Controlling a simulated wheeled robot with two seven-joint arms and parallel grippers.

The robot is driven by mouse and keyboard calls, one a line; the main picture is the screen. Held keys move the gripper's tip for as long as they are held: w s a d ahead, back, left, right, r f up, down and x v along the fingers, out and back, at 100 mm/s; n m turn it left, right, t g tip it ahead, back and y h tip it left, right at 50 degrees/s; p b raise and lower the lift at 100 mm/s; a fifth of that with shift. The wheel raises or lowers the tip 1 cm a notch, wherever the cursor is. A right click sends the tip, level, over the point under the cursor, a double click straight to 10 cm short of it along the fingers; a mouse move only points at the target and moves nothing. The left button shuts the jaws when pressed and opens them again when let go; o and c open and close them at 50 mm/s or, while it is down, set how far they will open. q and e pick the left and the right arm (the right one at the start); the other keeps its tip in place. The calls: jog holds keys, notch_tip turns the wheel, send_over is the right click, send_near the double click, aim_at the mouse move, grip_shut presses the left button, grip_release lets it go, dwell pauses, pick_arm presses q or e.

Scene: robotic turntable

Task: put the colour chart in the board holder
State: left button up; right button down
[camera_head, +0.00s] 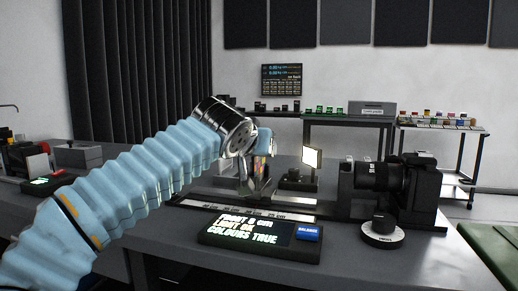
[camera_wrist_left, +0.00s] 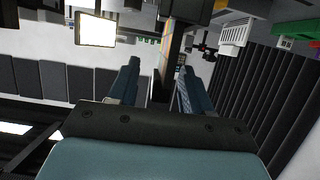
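The colour chart (camera_head: 261,164) stands upright at the rail, mostly behind my left gripper in the head view. In the left wrist view the chart (camera_wrist_left: 167,52) is seen nearly edge-on, a thin board with coloured patches. My left gripper (camera_head: 257,186) has its fingers on either side of the chart. In the wrist view the gripper (camera_wrist_left: 159,66) looks open, with a clear gap between the chart and the left finger. The board holder seems to be the dark block (camera_wrist_left: 187,9) at the chart's far end; the exact seating is hidden. My right gripper is out of view.
A rail (camera_head: 290,215) runs along the table behind a display (camera_head: 258,236) reading "COLOURS TRUE". A lit panel (camera_head: 312,157) stands right of the gripper. A camera (camera_head: 400,185) and a round knob (camera_head: 383,231) are further right.

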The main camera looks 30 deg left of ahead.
pick_arm(q)
jog(key=v, duration=1.4)
dwell(0.4)
